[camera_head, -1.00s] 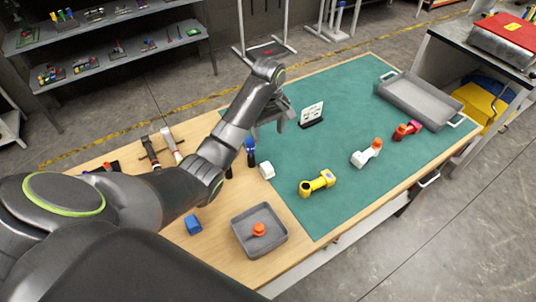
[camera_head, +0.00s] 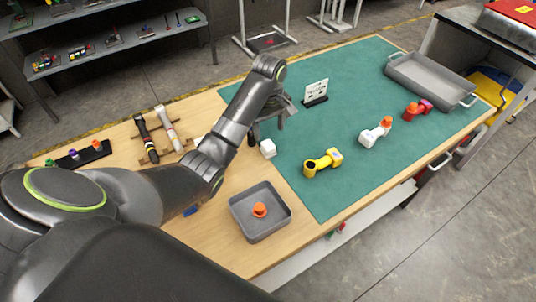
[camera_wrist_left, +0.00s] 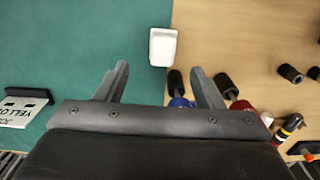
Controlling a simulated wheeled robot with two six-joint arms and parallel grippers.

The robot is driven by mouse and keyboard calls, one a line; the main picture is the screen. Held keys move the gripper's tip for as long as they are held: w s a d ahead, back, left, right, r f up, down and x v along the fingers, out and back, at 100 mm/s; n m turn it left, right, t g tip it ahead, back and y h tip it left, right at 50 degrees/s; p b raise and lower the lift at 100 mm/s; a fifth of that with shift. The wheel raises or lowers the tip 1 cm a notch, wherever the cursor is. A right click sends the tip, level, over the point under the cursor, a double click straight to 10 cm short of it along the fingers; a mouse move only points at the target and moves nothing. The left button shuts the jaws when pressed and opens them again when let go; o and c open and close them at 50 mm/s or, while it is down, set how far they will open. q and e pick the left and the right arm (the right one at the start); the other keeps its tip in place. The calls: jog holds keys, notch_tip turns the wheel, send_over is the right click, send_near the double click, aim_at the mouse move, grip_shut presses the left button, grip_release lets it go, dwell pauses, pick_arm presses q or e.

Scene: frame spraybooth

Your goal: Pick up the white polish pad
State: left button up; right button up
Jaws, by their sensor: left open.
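The white polish pad (camera_head: 268,148) is a small white block near the left edge of the green mat, just below my left gripper in the head view. In the left wrist view the pad (camera_wrist_left: 162,46) lies just beyond the fingertips, near the seam between green mat and wood. My left gripper (camera_head: 268,130) is open and empty; its two fingers show apart in the wrist view (camera_wrist_left: 160,72). The pad is not between the fingers as far as I can see. My right gripper is not in view.
A grey bin (camera_head: 238,207) with an orange knob stands in front. Yellow (camera_head: 322,162), white (camera_head: 376,132) and red (camera_head: 417,109) tools lie on the mat. A small sign (camera_head: 316,92) stands behind the gripper. A grey tray (camera_head: 430,80) is far right. Dark-capped bottles (camera_wrist_left: 176,85) are near the fingers.

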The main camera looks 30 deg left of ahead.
aim_at(269, 145)
pick_arm(q)
notch_tip(269, 145, down, 3)
jog(key=shift+r, duration=0.2)
jog(key=f, duration=0.1)
jog(key=f+p, duration=0.1)
jog(key=f, duration=0.3)
jog(key=shift+s+d+p, duration=0.1)
jog(key=shift+s+p, duration=0.2)
jog(key=shift+s, duration=0.05)
jog(key=shift+f, duration=0.25)
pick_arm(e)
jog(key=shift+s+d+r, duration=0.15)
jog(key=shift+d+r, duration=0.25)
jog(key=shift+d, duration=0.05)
pick_arm(q)
jog(key=shift+c, duration=0.4)
jog(key=c, duration=1)
